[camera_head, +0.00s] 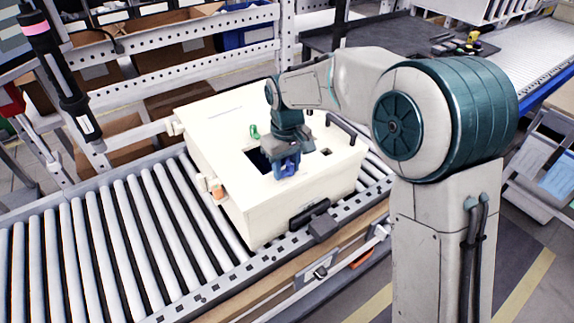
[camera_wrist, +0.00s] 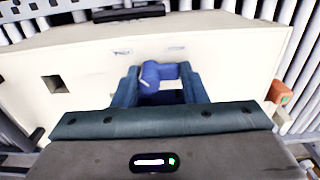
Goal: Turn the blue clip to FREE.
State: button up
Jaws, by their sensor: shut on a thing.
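The blue clip (camera_wrist: 150,75) sits on the cream top of a box, between the fingers of my gripper (camera_wrist: 158,85). In the head view my gripper (camera_head: 287,165) points down at the box top, with blue showing at its fingertips. My gripper is shut on the clip. Two small printed labels lie on the panel beyond the clip in the wrist view, one to each side; their words are too small to read. Part of the clip is hidden by the fingers and by my gripper's body.
The cream box (camera_head: 218,112) stands on a roller conveyor (camera_head: 130,235). A green clip (camera_head: 254,132) stands on its top, left of my gripper. A black handle (camera_head: 340,129) and a small square hole (camera_head: 326,153) are to the right. An orange latch (camera_head: 217,188) is on the left side.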

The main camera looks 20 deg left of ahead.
aim_at(286, 171)
jog(key=shift+a, duration=0.1)
dwell(0.3)
jog(key=o, duration=1)
notch_tip(286, 171, up, 14)
jog(key=shift+f, duration=0.1)
jog(key=s+d+m+t, duration=0.1)
jog(key=s+d+m, duration=0.2)
jog(key=d, duration=0.7)
jog(key=s+d+m+t, duration=0.15)
jog(key=s+d, duration=0.25)
jog(key=d, duration=0.6)
jog(key=s+d+f+m, duration=0.1)
jog(key=s+d+f, duration=0.1)
jog(key=s+d, duration=0.1)
jog(key=s+d+f+m, duration=0.2)
jog(key=s+d+f, duration=0.1)
jog(key=s+d, duration=0.1)
jog(key=s+d+f+m, duration=0.2)
jog(key=s+d, duration=0.1)
jog(key=s, duration=0.1)
jog(key=shift+s+d+f+m+t, duration=0.15)
jog(key=shift+f+m+t, duration=0.1)
jog(key=shift+f, duration=0.15)
